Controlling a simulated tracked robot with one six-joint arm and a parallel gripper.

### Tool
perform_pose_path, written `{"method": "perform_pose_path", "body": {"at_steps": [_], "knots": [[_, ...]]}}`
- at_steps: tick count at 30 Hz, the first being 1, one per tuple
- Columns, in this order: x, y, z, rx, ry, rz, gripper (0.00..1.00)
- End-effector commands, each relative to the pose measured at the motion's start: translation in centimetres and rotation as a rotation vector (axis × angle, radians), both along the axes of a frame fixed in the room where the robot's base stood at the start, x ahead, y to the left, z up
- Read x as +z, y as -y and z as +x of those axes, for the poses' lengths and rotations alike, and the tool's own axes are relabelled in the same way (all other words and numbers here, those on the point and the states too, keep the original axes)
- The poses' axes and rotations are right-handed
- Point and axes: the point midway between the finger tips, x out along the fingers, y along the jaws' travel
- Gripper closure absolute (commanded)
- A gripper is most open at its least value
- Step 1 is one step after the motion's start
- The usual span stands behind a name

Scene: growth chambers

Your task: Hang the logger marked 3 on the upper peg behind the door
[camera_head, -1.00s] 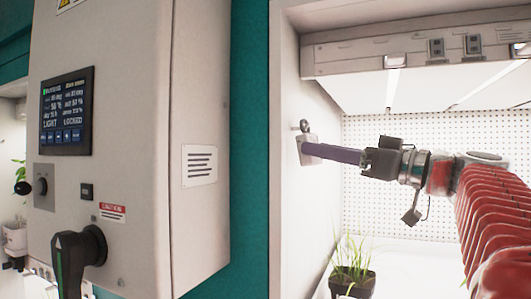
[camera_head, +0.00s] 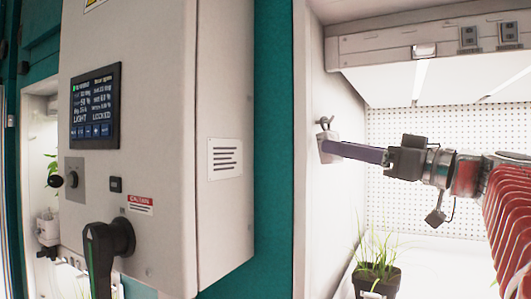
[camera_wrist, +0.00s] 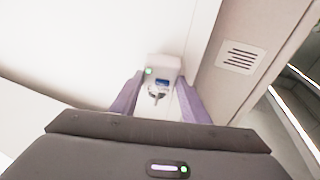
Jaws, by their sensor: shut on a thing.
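My gripper (camera_head: 335,150) reaches into the bright chamber from the right, its purple fingers shut on a small pale logger (camera_head: 326,156) beside the left inner wall. In the wrist view the logger (camera_wrist: 165,67) sits between the fingertips, with a small green light, a blue mark and a dark metal loop or hook on it. No number on it can be read. A small dark ring or peg-like part (camera_head: 325,122) shows just above the logger in the head view; I cannot tell whether it is a peg or the logger's loop, nor whether logger and wall touch.
A control cabinet (camera_head: 155,215) with a screen (camera_head: 95,105) and a black handle (camera_head: 105,240) stands left of the opening. A potted grass plant (camera_head: 378,275) is below my arm. A lamp unit (camera_head: 430,45) hangs above. A perforated panel (camera_head: 400,120) forms the back.

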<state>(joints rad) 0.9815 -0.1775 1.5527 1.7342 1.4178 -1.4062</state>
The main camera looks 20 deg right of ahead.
Motion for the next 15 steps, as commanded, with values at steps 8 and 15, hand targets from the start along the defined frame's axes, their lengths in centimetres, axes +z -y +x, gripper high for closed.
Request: {"method": "perform_pose_path", "body": {"at_steps": [8, 15], "knots": [[0.02, 0.0, -0.03, 0.0, 0.0, 0.0, 0.41], [-0.02, 0.04, 0.03, -0.001, 0.0, 0.0, 0.37]]}}
